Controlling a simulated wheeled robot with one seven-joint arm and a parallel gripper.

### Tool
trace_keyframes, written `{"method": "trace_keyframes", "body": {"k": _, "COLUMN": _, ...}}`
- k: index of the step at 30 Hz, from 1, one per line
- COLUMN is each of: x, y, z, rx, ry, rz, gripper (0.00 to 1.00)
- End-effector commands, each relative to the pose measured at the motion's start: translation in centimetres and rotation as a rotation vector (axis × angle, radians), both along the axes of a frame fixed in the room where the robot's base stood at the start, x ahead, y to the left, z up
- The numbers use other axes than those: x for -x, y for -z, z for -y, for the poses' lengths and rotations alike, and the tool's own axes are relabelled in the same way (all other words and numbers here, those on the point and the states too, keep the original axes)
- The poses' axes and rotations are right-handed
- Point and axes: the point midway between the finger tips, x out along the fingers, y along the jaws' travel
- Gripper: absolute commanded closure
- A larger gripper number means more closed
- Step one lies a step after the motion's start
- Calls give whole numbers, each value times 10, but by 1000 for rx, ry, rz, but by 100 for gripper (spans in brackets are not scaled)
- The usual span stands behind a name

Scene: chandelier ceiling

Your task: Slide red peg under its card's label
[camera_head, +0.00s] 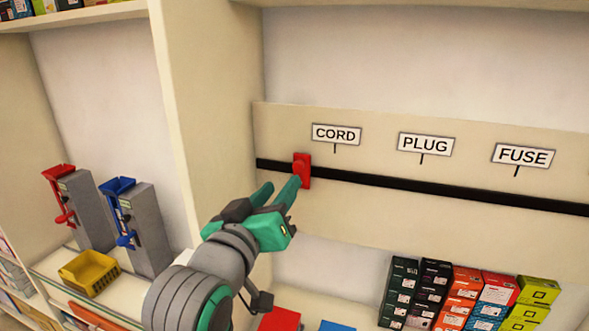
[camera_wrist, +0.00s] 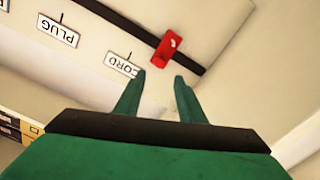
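A red peg (camera_head: 302,170) sits on the black rail (camera_head: 420,184) near its left end, left of the stem under the CORD label (camera_head: 336,134). The PLUG label (camera_head: 425,145) and the FUSE label (camera_head: 523,156) stand further right above the rail. My gripper (camera_head: 276,190) is just below and left of the peg, its fingers apart. In the wrist view, the gripper (camera_wrist: 160,75) is open and empty, and the red peg (camera_wrist: 167,48) lies just beyond the fingertips. I cannot tell whether a finger touches it. No card with readable writing shows.
A red object (camera_head: 280,319) and a blue one (camera_head: 336,326) are partly cut off at the bottom edge. Stacked boxes (camera_head: 465,293) stand below the rail board. Left of a shelf divider (camera_head: 195,110) are two grey dispensers and a yellow bin (camera_head: 89,272).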

Motion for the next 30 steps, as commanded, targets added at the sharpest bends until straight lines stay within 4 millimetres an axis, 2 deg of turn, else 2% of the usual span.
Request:
{"method": "trace_keyframes", "body": {"k": 9, "x": -52, "y": 1, "z": 19, "rx": 0, "ry": 4, "rz": -2, "gripper": 64}}
{"method": "trace_keyframes", "body": {"k": 15, "x": -79, "y": 0, "z": 27, "rx": 0, "ry": 4, "rz": -1, "gripper": 64}}
{"method": "trace_keyframes", "body": {"k": 21, "x": -91, "y": 0, "z": 30, "rx": 0, "ry": 0, "rz": 0, "gripper": 64}}
{"method": "trace_keyframes", "body": {"k": 30, "x": -93, "y": 0, "z": 29, "rx": 0, "ry": -2, "rz": 2, "gripper": 64}}
